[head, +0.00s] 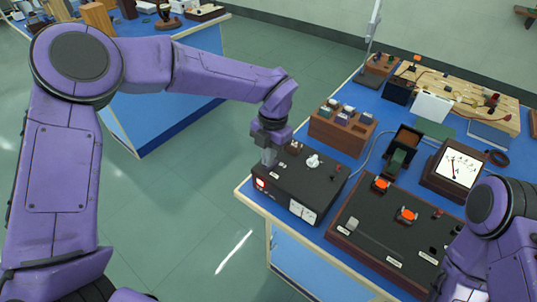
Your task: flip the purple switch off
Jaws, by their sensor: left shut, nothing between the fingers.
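A black instrument box (318,182) stands on the near left corner of the blue bench. It has a white knob (313,161) on top, a small lit red-and-white part (260,183) at the left of its front face, and a pale meter (302,211). My left gripper (269,157) points down at the box's left end, just above or touching its top; I cannot tell which. Its fingers are shut with nothing between them. I cannot make out a purple switch; the gripper may hide it. My right arm shows at the lower right, its gripper out of view.
A dark panel (365,236) with orange-topped parts lies right of the box. A brown rack (341,130) stands behind it, and an analog meter (457,168) stands to the right. A cable runs from the box's right. Another blue bench (170,118) is at the left; open floor lies between.

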